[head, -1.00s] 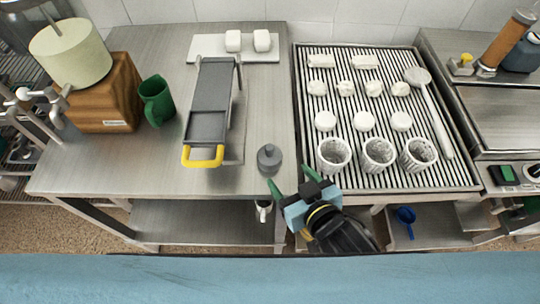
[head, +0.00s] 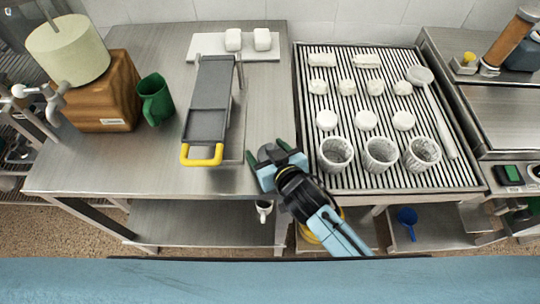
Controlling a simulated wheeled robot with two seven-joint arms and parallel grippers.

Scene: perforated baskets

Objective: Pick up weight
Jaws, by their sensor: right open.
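The weight (head: 266,151) is a small dark grey metal piece near the front right corner of the left steel table. My right gripper (head: 267,152) is over and around it, with its green-tipped fingers apart, one on each side. The gripper hides most of the weight, and I cannot tell whether the fingers touch it. My left gripper is not in view.
A grey slicer-like board with a yellow handle (head: 202,154) stands left of the gripper. The slatted rack (head: 462,177) to the right holds perforated baskets (head: 336,154) and white pieces. A green mug (head: 156,99) stands farther left.

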